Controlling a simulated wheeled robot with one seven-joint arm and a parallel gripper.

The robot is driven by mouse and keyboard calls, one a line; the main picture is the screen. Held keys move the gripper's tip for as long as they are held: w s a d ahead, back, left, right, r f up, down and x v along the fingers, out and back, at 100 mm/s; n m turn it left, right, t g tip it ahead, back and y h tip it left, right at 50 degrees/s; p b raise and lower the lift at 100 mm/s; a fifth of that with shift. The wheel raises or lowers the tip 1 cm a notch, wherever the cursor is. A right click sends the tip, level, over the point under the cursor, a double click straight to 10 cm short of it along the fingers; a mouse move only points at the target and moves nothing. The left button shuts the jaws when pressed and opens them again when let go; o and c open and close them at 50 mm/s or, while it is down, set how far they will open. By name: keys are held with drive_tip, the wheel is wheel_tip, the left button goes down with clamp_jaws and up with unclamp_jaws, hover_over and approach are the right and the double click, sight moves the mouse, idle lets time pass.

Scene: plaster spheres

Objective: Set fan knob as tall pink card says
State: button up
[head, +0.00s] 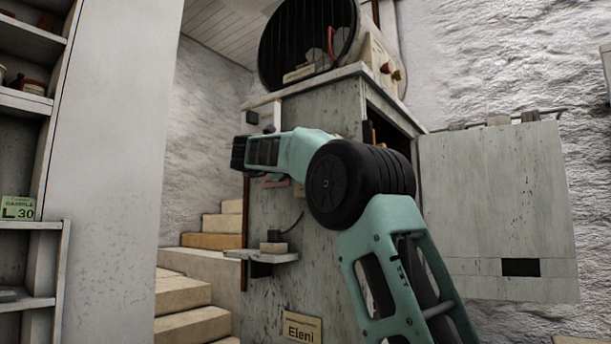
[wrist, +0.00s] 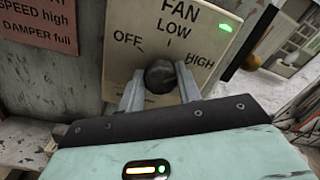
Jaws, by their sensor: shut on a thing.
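The fan panel (wrist: 116,62) is a cream plate marked FAN, OFF, LOW and HIGH in the wrist view. A green light glows at its upper right. Its round dark knob (wrist: 161,70) sits below the labels. My gripper (wrist: 160,84) is shut on the knob, one finger on each side. I cannot tell which mark the knob points to. A pink card (wrist: 40,28) left of the panel reads "SPEED high" and "DAMPER full"; its top is cut off. In the head view my gripper (head: 238,153) is at the grey cabinet's left side, with the knob hidden.
The grey cabinet (head: 322,105) carries a large dark round fan (head: 290,45) on top. Its door (head: 495,185) stands open to the right. A small ledge (head: 287,257) juts out below my gripper. Stone steps (head: 185,295) rise at left, beside a pale wall (head: 115,180).

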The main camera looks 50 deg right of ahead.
drive_tip(key=shift+f+m+b, duration=0.1)
drive_tip(key=shift+m+b, duration=0.45)
drive_tip(key=shift+m, duration=0.55)
drive_tip(key=o, duration=1)
drive_tip(key=shift+a, duration=0.1)
drive_tip(key=a+b, duration=0.1)
drive_tip(key=a, duration=1.6)
drive_tip(key=shift+s+f, duration=0.3)
drive_tip(key=shift+s, duration=0.15)
drive_tip(key=shift+a, duration=0.1)
